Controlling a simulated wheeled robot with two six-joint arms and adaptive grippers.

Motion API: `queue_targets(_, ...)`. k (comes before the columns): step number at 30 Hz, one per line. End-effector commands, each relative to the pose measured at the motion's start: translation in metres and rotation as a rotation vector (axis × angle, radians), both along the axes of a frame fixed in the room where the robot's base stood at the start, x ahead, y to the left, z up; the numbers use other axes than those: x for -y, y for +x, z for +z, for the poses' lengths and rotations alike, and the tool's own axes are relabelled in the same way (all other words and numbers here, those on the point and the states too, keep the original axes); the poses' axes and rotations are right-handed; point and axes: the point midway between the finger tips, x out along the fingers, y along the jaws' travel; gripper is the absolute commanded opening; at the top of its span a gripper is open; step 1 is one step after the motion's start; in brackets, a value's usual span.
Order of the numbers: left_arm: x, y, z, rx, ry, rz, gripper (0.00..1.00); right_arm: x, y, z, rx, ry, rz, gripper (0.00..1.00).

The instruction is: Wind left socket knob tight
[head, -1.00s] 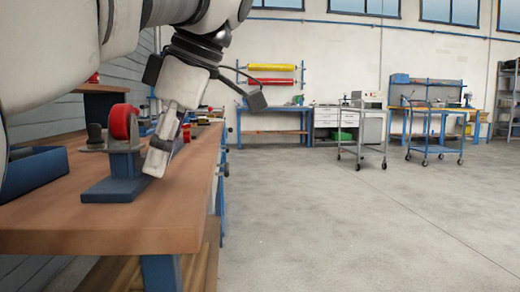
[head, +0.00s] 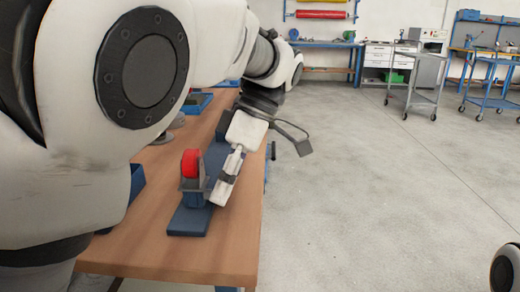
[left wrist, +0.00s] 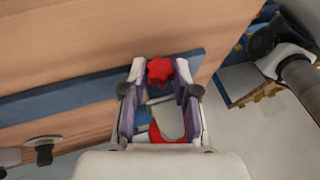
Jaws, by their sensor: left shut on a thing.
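A red star-shaped knob (left wrist: 160,69) shows between the fingertips of my left gripper in the left wrist view. My left gripper (left wrist: 160,80) is shut on this knob, one finger on each side. In the head view my left gripper (head: 222,192) reaches down to the right side of a fixture with a red round part (head: 190,163) and a blue base plate (head: 188,221). The gripper hides the knob there. In the left wrist view another red part (left wrist: 155,132) shows behind the gripper, partly hidden. My right gripper is not in view.
The fixture stands on a wooden workbench (head: 150,250) near its right edge. Blue trays (head: 200,103) lie farther back on it. Open grey floor (head: 380,190) is to the right. Trolleys and benches stand far off.

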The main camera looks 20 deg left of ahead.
Motion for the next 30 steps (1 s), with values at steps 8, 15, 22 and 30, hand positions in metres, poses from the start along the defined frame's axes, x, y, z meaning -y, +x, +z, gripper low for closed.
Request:
queue_targets(8, 0.000, 0.000, -0.001, -0.009, -0.004, 0.000, 0.00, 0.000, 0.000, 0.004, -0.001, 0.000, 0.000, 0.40)
queue_targets(15, 0.000, 0.000, -0.001, -0.009, -0.004, 0.000, 0.55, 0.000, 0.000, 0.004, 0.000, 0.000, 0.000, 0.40)
queue_targets(22, 0.000, 0.000, 0.000, -0.009, -0.004, 0.000, 0.55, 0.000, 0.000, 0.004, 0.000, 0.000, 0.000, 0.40)
queue_targets(30, 0.012, 0.018, 0.036, -0.005, -0.004, -0.001, 0.55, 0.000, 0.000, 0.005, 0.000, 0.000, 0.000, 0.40)
